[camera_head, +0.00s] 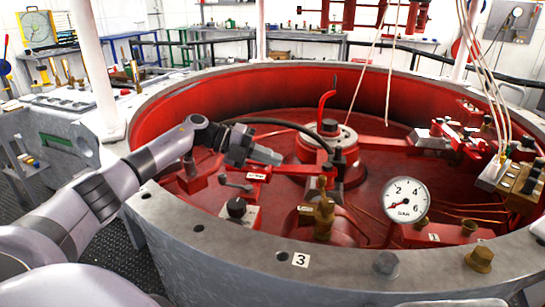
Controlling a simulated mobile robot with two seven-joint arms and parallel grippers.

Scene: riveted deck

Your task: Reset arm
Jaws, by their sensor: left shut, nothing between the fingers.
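My left arm reaches in from the left, over the near left rim of a large round vessel (236,262) with a red inside. My left gripper (278,158) is at the end of it, above the red floor, left of the central hub (327,145). Its fingers look closed, with nothing seen between them. A black hose passes just above and behind it towards the hub. My right gripper is not in view.
A pressure gauge (405,199), a brass valve (324,212) and a black knob (236,207) stand inside the near rim. Red fittings and brass blocks (522,183) crowd the right side. White posts (95,65) rise at the rim. Benches line the back wall.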

